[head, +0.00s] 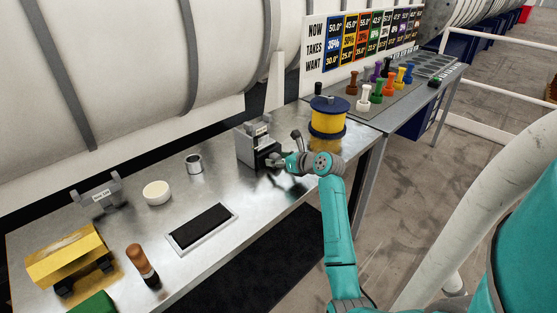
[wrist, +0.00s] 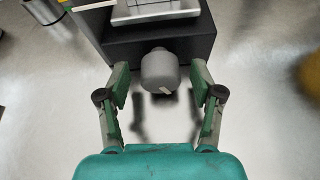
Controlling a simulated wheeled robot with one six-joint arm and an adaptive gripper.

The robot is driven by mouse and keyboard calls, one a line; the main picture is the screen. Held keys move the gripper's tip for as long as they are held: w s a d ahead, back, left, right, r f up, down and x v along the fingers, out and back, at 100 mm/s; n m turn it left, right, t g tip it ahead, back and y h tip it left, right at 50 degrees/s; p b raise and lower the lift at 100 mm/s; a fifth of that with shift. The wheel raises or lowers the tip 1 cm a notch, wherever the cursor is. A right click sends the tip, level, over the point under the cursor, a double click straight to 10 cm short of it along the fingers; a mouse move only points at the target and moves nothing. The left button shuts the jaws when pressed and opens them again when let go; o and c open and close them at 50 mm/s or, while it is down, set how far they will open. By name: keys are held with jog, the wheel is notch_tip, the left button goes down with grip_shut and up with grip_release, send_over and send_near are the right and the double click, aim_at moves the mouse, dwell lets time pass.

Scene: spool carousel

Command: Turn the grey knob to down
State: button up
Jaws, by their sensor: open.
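The grey knob (wrist: 160,68) is a rounded grey cylinder on the front of a dark box (wrist: 190,40). A small pale mark shows on the knob near its lower edge. My gripper (wrist: 159,82) is open, with one green-padded finger on each side of the knob. Gaps show between the fingers and the knob, so nothing is gripped. In the head view my gripper (head: 277,163) is at the front of the grey and black box (head: 245,149), and it hides the knob there. The knob's setting cannot be read clearly.
A yellow spool (head: 327,122) stands behind my arm on the metal bench (head: 120,225). A metal cup (head: 194,164), a white round bowl (head: 156,192) and a black-topped tray (head: 201,228) lie left of the box. The bench is clear just in front of the box.

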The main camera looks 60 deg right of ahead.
jog(key=c, duration=1.1)
jog(key=shift+a+n+h, duration=0.1)
jog(key=shift+n+h, duration=0.3)
jog(key=shift+n, duration=0.2)
jog(key=shift+c, duration=0.2)
jog(key=shift+n+h, duration=0.7)
jog(key=shift+n, duration=0.3)
jog(key=o, duration=1.1)
jog(key=shift+o, duration=0.2)
jog(key=v, duration=1.2)
jog(key=shift+r, duration=0.15)
jog(key=shift+a, duration=0.1)
